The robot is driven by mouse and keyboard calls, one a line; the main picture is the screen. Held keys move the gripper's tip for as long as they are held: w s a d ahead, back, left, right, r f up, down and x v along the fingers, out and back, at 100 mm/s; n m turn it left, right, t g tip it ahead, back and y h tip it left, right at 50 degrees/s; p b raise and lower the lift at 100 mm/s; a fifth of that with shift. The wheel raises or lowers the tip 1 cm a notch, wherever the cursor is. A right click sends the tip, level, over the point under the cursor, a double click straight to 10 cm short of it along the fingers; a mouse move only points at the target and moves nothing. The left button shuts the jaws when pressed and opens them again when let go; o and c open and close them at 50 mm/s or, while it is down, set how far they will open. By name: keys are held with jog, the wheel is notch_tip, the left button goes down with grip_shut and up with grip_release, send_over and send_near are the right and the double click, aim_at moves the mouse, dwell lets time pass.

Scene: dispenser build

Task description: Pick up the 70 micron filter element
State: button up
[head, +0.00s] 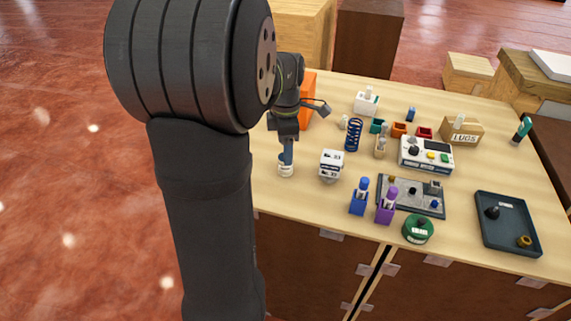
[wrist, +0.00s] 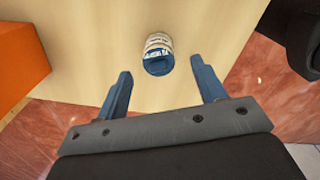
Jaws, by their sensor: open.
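A small white cylinder with a blue end and printed bands (wrist: 157,52) stands on the table in the wrist view. I take it for the filter element, but its micron number is too small to read. In the head view the white cylinder (head: 286,170) is just below my gripper (head: 286,161). In the wrist view my gripper (wrist: 161,68) is open, with its two blue-grey fingers apart and nothing between them. The cylinder lies just beyond the fingertips, roughly centred across the gap, apart from both fingers.
A white box-like part with dark print (head: 331,162) stands to the right. Blue (head: 359,200) and purple (head: 386,208) holders are near the front edge. An orange block (head: 308,88) is behind my gripper. A dark tray (head: 508,225) lies far right.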

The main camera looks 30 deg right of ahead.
jog(key=shift+w+f, duration=0.1)
jog(key=shift+f, duration=2.55)
jog(key=c, duration=1.1)
jog(key=shift+r, duration=0.1)
